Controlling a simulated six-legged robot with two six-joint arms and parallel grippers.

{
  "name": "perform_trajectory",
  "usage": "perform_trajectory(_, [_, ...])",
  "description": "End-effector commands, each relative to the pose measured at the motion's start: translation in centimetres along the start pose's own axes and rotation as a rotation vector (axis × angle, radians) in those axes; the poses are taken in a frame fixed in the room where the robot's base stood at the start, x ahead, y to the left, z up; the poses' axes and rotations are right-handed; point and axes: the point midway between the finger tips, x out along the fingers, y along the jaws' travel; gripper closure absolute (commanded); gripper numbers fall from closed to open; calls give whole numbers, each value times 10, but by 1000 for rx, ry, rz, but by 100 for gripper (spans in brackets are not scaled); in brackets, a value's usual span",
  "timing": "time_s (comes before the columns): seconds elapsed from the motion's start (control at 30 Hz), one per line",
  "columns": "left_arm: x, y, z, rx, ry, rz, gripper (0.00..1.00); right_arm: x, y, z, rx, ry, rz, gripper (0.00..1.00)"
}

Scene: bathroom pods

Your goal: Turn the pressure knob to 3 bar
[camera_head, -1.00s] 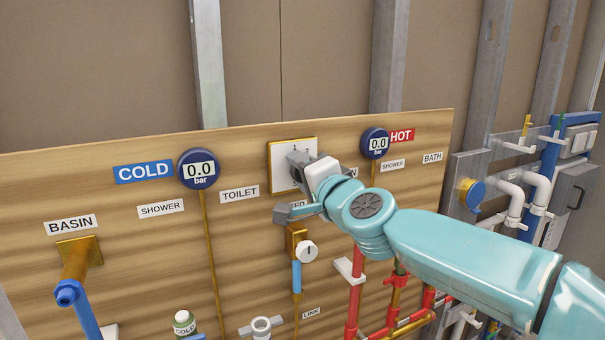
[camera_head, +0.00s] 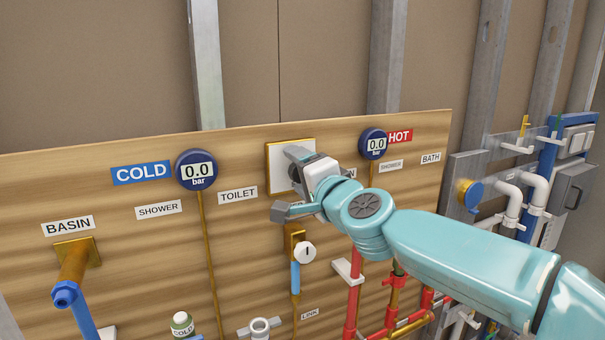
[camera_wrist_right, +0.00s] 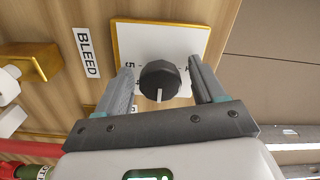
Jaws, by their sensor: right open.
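The pressure knob (camera_wrist_right: 158,80) is dark, many-sided and has a white pointer line that points toward the bottom of the right wrist view. It sits on a white dial plate (camera_wrist_right: 165,38) with a yellow edge; a 5 shows left of the knob, and a mark at its right is partly hidden. My right gripper (camera_wrist_right: 161,75) is open, with one finger on each side of the knob and visible gaps between. In the head view, my right gripper (camera_head: 289,183) is in front of the dial plate (camera_head: 290,146) and hides the knob. My left gripper is not in view.
The COLD gauge (camera_head: 197,170) and the HOT gauge (camera_head: 374,143) both read 0.0 bar. A small white round handle (camera_head: 304,252) on a brass valve is just below my gripper. Red pipes (camera_head: 353,300) run lower right. The wall above the board is clear.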

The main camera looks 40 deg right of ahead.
Motion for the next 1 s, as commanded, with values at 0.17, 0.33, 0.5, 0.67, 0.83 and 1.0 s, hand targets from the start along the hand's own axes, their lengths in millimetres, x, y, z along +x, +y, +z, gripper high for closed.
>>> perform_trajectory(0.17, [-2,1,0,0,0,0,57,-14,-2,-1,0,1,-2,31])
perform_trajectory(0.33, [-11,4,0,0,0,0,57,-54,-4,-2,1,1,-4,31])
perform_trajectory(0.5, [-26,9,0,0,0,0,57,-101,-6,-2,1,1,-3,31])
perform_trajectory(0.67, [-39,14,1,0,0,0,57,-136,-5,-2,0,1,-2,31])
perform_trajectory(0.83, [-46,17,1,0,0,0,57,-157,-3,-1,0,1,-1,31])
perform_trajectory(1.0, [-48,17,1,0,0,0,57,-163,0,0,0,0,1,31])
